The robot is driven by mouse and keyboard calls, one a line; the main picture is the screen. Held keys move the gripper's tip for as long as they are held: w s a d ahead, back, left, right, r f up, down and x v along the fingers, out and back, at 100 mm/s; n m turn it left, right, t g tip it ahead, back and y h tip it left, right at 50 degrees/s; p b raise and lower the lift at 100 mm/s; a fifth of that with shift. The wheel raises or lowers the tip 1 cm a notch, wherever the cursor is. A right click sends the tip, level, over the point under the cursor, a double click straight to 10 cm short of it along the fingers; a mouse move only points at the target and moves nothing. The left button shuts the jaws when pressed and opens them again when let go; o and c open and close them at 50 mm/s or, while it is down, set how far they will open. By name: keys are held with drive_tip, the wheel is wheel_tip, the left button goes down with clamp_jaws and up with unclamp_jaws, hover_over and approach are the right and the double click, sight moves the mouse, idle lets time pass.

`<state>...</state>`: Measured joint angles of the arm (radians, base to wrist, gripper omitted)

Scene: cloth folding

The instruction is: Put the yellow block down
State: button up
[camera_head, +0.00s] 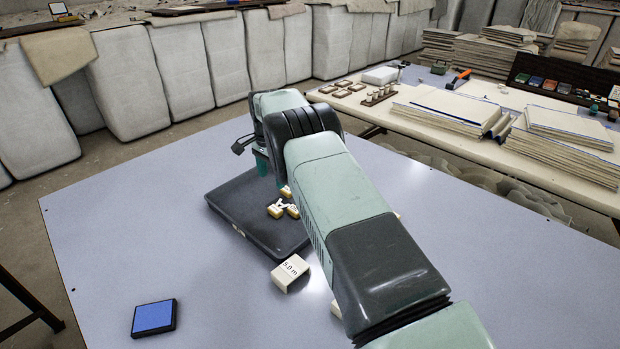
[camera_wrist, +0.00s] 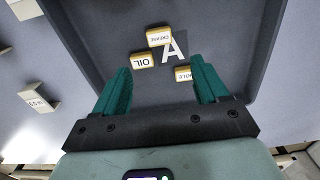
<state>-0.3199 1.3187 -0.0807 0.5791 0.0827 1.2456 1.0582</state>
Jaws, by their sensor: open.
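Three small yellow blocks with white lettered tops lie in a dark tray (camera_head: 245,215). In the wrist view they are the CREASE block (camera_wrist: 159,37), the OIL block (camera_wrist: 142,61) and a block whose partly hidden label ends in OLE (camera_wrist: 184,74). I cannot tell which one the task means. My gripper (camera_wrist: 159,65) is open above the tray, its green fingers wide apart. The OIL block shows between the fingers; the OLE block shows beside the right finger, which partly covers it. No block is visibly held. In the head view my arm partly hides the tray and gripper.
A large white letter A (camera_wrist: 174,47) is on the tray floor. A white 5.0 m block (camera_head: 290,272) stands near the tray's front edge. A blue pad (camera_head: 154,317) lies at front left. The table's left part (camera_head: 110,235) is clear. A side table holds stacked boards (camera_head: 570,140).

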drive_tip(key=s+d+r+n+t, duration=0.1)
drive_tip(key=s+d+r, duration=0.15)
drive_tip(key=r, duration=0.65)
drive_tip(key=s+d+r+n, duration=0.1)
drive_tip(key=d+r, duration=0.3)
drive_tip(key=r, duration=0.6)
drive_tip(key=s+d+r+n+t, duration=0.2)
drive_tip(key=s+d+r, duration=0.3)
drive_tip(key=s+r, duration=0.5)
drive_tip(key=s+d+r+n+t, duration=0.1)
drive_tip(key=s+d+r, duration=0.25)
drive_tip(key=s, duration=0.45)
drive_tip(key=s+d+r+n, duration=0.2)
drive_tip(key=s+r, duration=0.2)
drive_tip(key=s, duration=0.3)
drive_tip(key=s+d+f+n, duration=0.1)
drive_tip(key=s+f, duration=0.1)
drive_tip(key=s, duration=0.6)
drive_tip(key=s+d+f+n+t, duration=0.1)
drive_tip(key=s+f, duration=0.2)
drive_tip(key=s, duration=0.5)
drive_tip(key=shift+s+d+f+t, duration=0.25)
drive_tip(key=shift+s+d+t, duration=0.05)
drive_tip(key=shift+d, duration=0.05)
